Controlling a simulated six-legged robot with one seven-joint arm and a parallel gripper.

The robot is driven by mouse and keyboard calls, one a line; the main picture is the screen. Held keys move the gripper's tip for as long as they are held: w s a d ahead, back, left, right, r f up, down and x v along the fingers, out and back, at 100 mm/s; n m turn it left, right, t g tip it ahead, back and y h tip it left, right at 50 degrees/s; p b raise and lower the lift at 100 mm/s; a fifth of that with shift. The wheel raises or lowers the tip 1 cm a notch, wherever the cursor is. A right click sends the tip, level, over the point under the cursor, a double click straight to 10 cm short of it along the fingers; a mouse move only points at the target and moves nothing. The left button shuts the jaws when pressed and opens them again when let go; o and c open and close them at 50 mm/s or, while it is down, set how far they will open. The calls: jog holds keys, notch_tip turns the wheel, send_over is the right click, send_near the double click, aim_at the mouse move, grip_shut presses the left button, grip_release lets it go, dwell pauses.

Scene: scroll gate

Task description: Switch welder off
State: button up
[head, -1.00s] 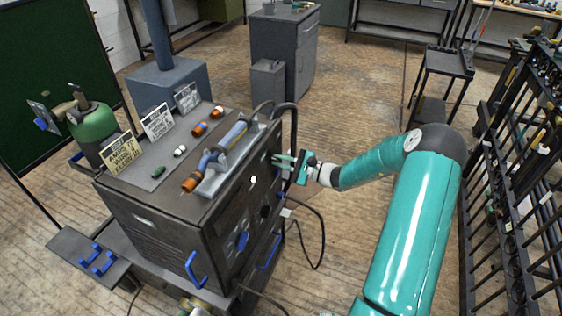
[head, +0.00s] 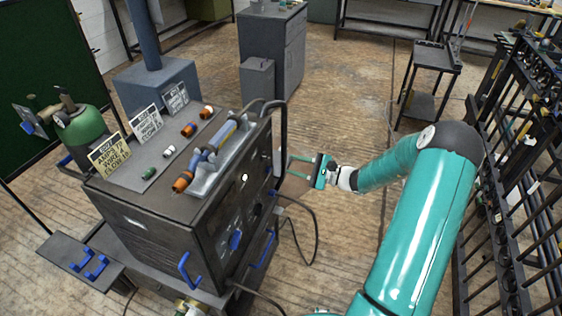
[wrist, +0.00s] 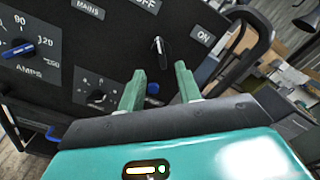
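The welder (head: 140,222) is a dark box on a cart at left centre in the head view. Its control panel (wrist: 100,50) fills the upper left of the wrist view. A black mains switch knob (wrist: 161,48) with a white mark sits between the OFF label (wrist: 148,5) and the ON label (wrist: 203,37); its white-marked end points up, nearer to OFF. My gripper (head: 291,167) is to the right of the welder, apart from it. In the wrist view my gripper (wrist: 160,68) is open and empty, its green fingers below the knob, one to each side.
A black tube handle (wrist: 245,50) stands at the panel's right edge. An amps dial (wrist: 20,48) with a blue knob is further left. Cables (head: 312,235) hang beside the welder. A black rack (head: 515,170) stands at right. Floor between is clear.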

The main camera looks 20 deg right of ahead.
jog(key=v, duration=0.5)
jog(key=shift+s+d, duration=0.1)
dwell(0.3)
jog(key=s+a+r+n+g+h, duration=0.2)
jog(key=s+a+r+n+g, duration=0.25)
jog(key=a, duration=0.45)
jog(key=s+a+r+n+g+h, duration=0.2)
jog(key=s+a+r+n+g, duration=0.3)
jog(key=a, duration=0.4)
jog(key=s+a+r+n+t+h, duration=0.2)
jog(key=s+a+r+n+h, duration=0.2)
jog(key=s+r+n+h, duration=0.4)
jog(key=s+r+n, duration=0.1)
jog(key=s+r, duration=0.4)
jog(key=s, duration=0.2)
jog(key=shift+a+r+h, duration=0.15)
jog(key=shift+h, duration=0.25)
jog(key=shift+c, duration=0.4)
